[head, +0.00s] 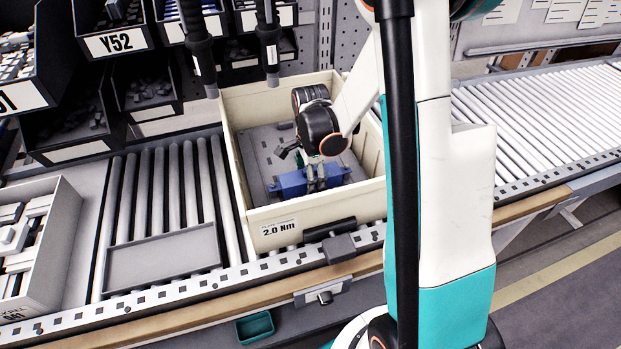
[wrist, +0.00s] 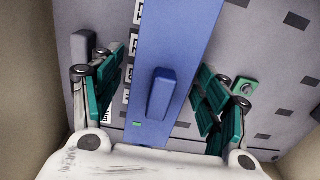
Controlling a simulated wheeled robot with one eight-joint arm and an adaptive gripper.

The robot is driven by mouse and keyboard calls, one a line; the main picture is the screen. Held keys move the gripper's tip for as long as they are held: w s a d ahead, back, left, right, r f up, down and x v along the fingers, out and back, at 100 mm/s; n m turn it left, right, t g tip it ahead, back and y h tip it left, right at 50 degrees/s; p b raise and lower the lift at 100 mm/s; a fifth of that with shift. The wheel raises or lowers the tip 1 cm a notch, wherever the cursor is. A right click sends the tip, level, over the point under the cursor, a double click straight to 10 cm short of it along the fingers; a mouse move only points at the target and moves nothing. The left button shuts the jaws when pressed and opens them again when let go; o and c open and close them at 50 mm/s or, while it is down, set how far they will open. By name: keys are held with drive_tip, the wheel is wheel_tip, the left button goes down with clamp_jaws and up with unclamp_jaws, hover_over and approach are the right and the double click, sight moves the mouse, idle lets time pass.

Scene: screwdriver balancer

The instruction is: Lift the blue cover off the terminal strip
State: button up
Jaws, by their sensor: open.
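The blue cover (head: 293,184) lies over the terminal strip on a grey plate inside the cream crate. In the wrist view the cover (wrist: 178,40) runs lengthwise through the picture, with a raised blue grip block (wrist: 161,94) on its top. My gripper (head: 316,178) is down inside the crate over the cover. In the wrist view its teal-padded fingers (wrist: 160,92) are open, one on each side of the cover and its block, with visible gaps. Most of the terminal strip is hidden under the cover; white labels (wrist: 130,72) show along its left edge.
The cream crate (head: 277,213) has high walls around the plate (head: 262,150) and sits on a roller conveyor. A shallow grey tray (head: 163,244) lies to its left. Dark parts bins (head: 148,88) stand behind. Two black hanging tools (head: 268,45) hang near the crate's back edge.

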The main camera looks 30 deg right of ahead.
drive_tip(key=c, duration=1.5)
drive_tip(key=shift+r, duration=0.1)
wheel_tip(320, 180, up, 20)
drive_tip(key=p, duration=0.7)
